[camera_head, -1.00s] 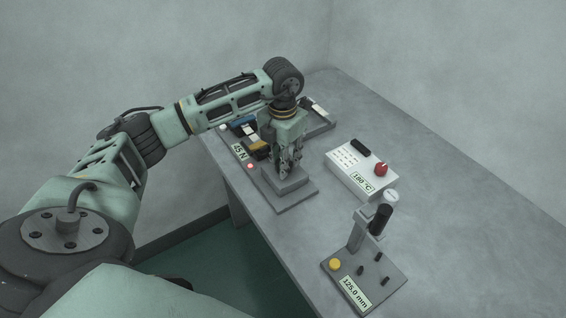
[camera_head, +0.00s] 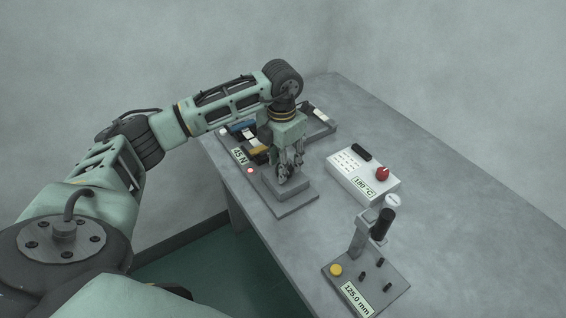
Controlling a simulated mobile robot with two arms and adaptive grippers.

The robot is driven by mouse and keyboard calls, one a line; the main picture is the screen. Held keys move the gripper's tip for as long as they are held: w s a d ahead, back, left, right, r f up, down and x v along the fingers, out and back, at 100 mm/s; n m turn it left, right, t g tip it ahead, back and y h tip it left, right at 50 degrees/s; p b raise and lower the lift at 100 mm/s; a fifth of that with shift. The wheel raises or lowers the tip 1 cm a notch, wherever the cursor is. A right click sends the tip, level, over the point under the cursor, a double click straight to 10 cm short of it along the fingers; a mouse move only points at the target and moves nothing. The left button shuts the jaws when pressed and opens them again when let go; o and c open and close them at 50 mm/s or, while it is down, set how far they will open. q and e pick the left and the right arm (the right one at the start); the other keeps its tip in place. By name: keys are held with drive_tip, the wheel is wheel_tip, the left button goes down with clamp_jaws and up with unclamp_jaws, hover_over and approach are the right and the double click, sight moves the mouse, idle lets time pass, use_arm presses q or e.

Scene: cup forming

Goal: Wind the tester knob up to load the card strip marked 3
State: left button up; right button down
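The tester (camera_head: 262,202) is a grey device at the left edge of the table, with a display (camera_head: 240,156) reading 45 N and a small red light (camera_head: 250,171). My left gripper (camera_head: 286,178) points down over the tester's front block, where a knob would be hidden by the fingers. I cannot tell whether the fingers are closed on anything. A white strip (camera_head: 249,136) shows in the blue and yellow part of the tester behind my gripper; no number on it is readable. My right gripper is out of view.
A white box (camera_head: 350,178) with a red knob (camera_head: 382,173) and a 180 °C display stands right of the tester. A grey gauge stand (camera_head: 362,240) with a black handle, yellow button and 125.0 mm display is nearer. A dark tray (camera_head: 322,127) lies behind. The right tabletop is clear.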

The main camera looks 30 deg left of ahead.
use_arm(q)
drive_tip(key=shift+s+d, duration=0.1)
drive_tip(key=shift+r, duration=0.1)
wheel_tip(320, 180, up, 12)
idle(0.5)
idle(1.8)
